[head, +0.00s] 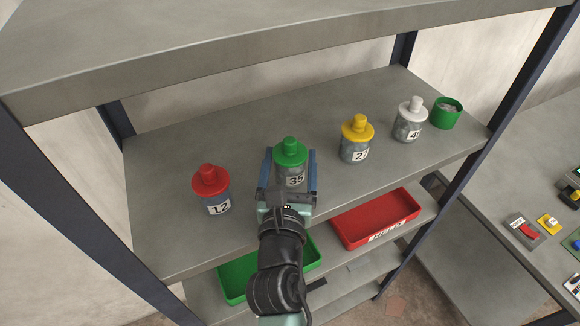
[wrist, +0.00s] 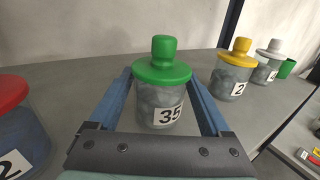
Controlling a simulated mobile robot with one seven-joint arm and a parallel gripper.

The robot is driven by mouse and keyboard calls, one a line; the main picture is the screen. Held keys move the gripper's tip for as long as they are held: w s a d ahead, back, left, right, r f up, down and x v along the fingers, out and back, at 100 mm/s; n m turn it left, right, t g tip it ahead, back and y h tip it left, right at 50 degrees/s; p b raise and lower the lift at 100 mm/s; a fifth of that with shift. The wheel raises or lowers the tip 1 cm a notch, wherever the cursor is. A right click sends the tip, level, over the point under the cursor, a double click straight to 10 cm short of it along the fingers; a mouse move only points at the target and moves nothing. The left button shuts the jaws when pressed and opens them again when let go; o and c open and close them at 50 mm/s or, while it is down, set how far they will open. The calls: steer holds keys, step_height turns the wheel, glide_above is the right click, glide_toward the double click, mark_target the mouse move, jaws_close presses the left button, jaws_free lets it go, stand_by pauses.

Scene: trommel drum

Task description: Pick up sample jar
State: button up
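Several sample jars stand upright in a row on the grey shelf. The green-lidded jar labelled 35 (head: 290,155) is between the two blue fingers of my gripper (head: 288,172); it also shows in the wrist view (wrist: 160,88). The fingers reach along both sides of this jar, with a narrow gap visible at its sides in the wrist view (wrist: 160,105). The red-lidded jar 12 (head: 212,188) is to the left. The yellow-lidded jar (head: 356,140) and the white-lidded jar (head: 410,118) are to the right.
A green cup (head: 446,113) with grey contents stands at the shelf's right end. On the level below are a red tray (head: 376,217) and a green tray (head: 236,279). An upper shelf board (head: 250,50) overhangs. A table (head: 490,235) with small devices is at right.

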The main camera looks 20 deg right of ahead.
steer(key=c, duration=1.1)
